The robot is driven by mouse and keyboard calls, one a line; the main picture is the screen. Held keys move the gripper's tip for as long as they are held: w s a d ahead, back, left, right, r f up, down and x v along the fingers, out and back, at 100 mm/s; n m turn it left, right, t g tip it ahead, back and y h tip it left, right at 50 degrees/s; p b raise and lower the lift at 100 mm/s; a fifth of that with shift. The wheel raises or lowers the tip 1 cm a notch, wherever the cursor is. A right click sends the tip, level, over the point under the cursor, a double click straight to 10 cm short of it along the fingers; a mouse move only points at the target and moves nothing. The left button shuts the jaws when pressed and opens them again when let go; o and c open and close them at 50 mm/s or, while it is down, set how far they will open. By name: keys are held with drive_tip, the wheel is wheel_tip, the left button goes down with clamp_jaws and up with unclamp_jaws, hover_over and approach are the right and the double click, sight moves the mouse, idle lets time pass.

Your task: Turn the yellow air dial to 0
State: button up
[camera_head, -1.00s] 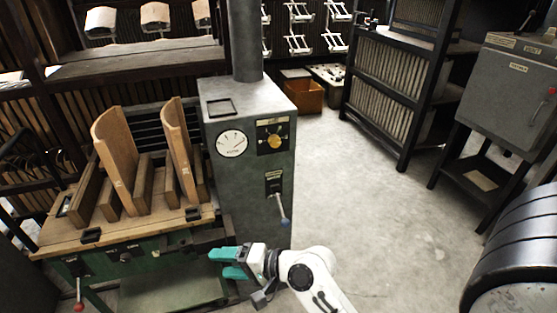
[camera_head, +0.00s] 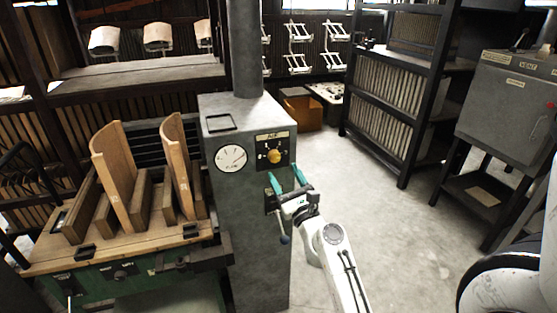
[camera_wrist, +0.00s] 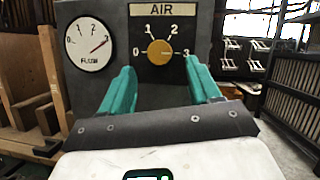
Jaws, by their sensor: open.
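The yellow air dial (camera_head: 275,156) is a round knob on a black plate on the front of the grey cabinet. In the wrist view the dial (camera_wrist: 160,52) sits under an AIR label, with 0 at left, 1 and 2 above and 3 at right. Its pointer appears to lie toward the 3. My gripper (camera_head: 284,172) is open and empty, just in front of and slightly below the dial. In the wrist view its two teal fingers (camera_wrist: 159,65) stand wide on either side of the knob, apart from it.
A white FLOW gauge (camera_head: 230,158) left of the dial has its needle toward the high end. A lever (camera_head: 283,238) hangs below my gripper. A wooden-topped bench (camera_head: 50,256) stands left of the grey cabinet (camera_head: 220,190). The floor to the right (camera_head: 385,230) is clear.

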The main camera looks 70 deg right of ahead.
sight(276, 160)
drive_tip(key=shift+p+x, duration=0.45)
drive_tip(key=shift+x, duration=1.85)
drive_tip(key=c, duration=1)
